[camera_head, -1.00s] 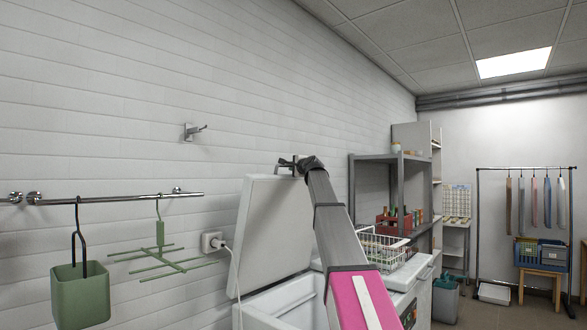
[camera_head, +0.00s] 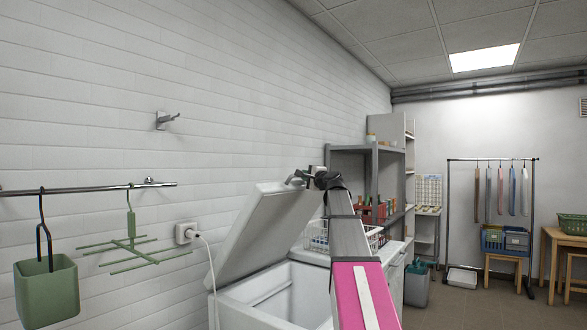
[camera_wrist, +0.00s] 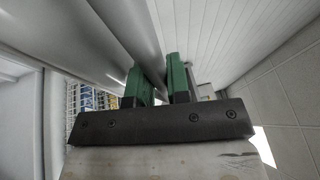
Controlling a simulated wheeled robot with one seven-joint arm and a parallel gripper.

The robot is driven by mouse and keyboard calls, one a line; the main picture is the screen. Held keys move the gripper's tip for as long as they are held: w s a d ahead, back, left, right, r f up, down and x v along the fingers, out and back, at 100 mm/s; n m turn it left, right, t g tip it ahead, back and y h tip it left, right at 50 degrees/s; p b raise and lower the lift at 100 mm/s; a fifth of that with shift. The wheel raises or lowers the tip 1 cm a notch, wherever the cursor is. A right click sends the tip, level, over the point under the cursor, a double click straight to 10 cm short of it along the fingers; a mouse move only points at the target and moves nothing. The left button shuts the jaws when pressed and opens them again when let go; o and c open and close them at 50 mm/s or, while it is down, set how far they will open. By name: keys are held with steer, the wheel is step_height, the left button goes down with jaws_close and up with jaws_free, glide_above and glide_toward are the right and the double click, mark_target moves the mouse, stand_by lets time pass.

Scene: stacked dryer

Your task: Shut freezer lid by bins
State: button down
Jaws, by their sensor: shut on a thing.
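The white chest freezer (camera_head: 283,300) stands against the wall, with its box open at the top. The exact grip point is partly hidden by my wrist in the head view.
A white wire basket (camera_head: 318,236) stands behind the freezer, near a grey shelf rack (camera_head: 349,160). A grey-teal bin (camera_head: 417,287) is on the floor to the right. A green hanging pot (camera_head: 47,292) and a drying hanger (camera_head: 130,245) are on the wall rail at left.

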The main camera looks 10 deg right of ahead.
steer(key=s+d+f+t, duration=0.1)
steer(key=s+d+f, duration=0.55)
steer(key=f, duration=0.35)
steer(key=s+d+f+t, duration=0.1)
steer(key=s+d+f, duration=0.5)
steer(key=s+f, duration=0.3)
steer(key=s+d+f+m+t, duration=0.1)
steer(key=s+d+f, duration=0.1)
steer(key=f, duration=1.2)
steer(key=s+d+f+m+t, duration=0.1)
steer(key=s+d+f, duration=0.1)
steer(key=f, duration=1.2)
steer(key=shift+d+f+m+t, duration=0.25)
steer(key=shift+f+m+t, duration=0.05)
steer(key=shift+m, duration=0.1)
steer(key=shift+s, duration=0.1)
steer(key=c, duration=1.2)
jaws_free()
steer(key=shift+f, duration=0.15)
steer(key=shift+o, duration=0.5)
